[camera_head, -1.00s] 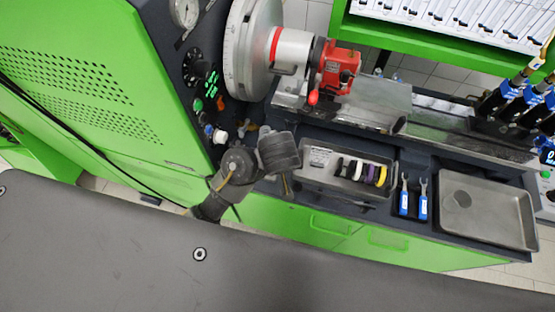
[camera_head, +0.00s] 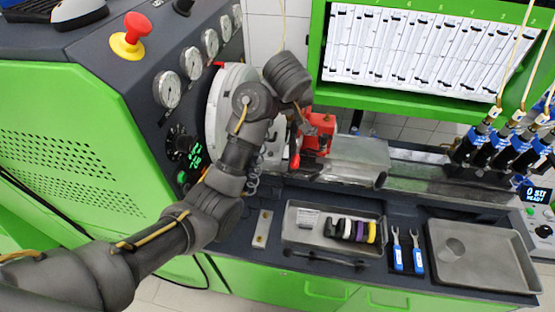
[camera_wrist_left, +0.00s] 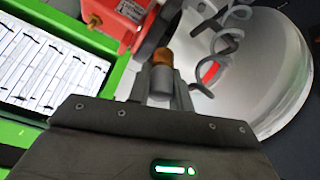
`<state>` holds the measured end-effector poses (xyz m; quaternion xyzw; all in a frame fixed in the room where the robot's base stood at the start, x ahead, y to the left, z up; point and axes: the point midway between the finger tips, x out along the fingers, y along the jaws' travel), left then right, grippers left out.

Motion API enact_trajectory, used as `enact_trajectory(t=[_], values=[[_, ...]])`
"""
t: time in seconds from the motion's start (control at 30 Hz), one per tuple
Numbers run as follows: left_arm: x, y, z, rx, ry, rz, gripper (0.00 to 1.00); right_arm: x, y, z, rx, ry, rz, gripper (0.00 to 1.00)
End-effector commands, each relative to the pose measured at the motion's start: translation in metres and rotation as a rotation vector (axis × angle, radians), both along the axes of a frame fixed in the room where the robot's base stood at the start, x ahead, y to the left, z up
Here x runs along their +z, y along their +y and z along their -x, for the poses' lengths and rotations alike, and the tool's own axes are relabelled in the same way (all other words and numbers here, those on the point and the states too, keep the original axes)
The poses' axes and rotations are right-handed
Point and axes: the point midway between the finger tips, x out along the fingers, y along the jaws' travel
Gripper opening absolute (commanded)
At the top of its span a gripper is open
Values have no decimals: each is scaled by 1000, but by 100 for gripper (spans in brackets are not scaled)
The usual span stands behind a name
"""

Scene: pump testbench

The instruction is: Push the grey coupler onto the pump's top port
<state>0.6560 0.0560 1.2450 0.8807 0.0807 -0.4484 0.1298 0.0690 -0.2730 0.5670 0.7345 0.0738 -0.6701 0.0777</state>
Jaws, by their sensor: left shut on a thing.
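The red pump (camera_head: 318,143) sits on the bench beside the big pale disc; its red body also shows at the upper left of the left wrist view (camera_wrist_left: 116,22). My left gripper (camera_head: 303,122) is at the pump, partly hidden by my own wrist in the head view. In the left wrist view, my left gripper (camera_wrist_left: 161,92) is shut on the grey coupler (camera_wrist_left: 162,78), a short cylinder. An amber-brown piece (camera_wrist_left: 163,57) lies in line with its far end. I cannot tell whether the coupler touches the pump's top port. My right gripper is out of view.
The pale disc (camera_head: 218,112) stands close left of the pump. A grey coiled hose (camera_wrist_left: 226,42) hangs near the coupler.

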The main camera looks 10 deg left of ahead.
Motion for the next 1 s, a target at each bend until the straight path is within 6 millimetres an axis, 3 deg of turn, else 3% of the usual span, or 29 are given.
enact_trajectory(t=[0.03,0.2,0.3,0.4,0.53,0.6,0.7,1.0], values=[[23,-7,-19,-24,4,7,0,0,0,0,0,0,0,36],[79,-34,-66,-187,49,4,0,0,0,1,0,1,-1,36],[99,-55,-82,-318,83,-10,0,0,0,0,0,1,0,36],[107,-78,-90,-472,121,-33,0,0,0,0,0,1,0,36],[88,-105,-89,-686,180,-69,0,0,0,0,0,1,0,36],[60,-114,-85,-803,220,-86,0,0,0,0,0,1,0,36],[33,-118,-83,-934,236,-122,0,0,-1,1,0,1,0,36],[30,-121,-87,-1114,171,-217,0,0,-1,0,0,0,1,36]])
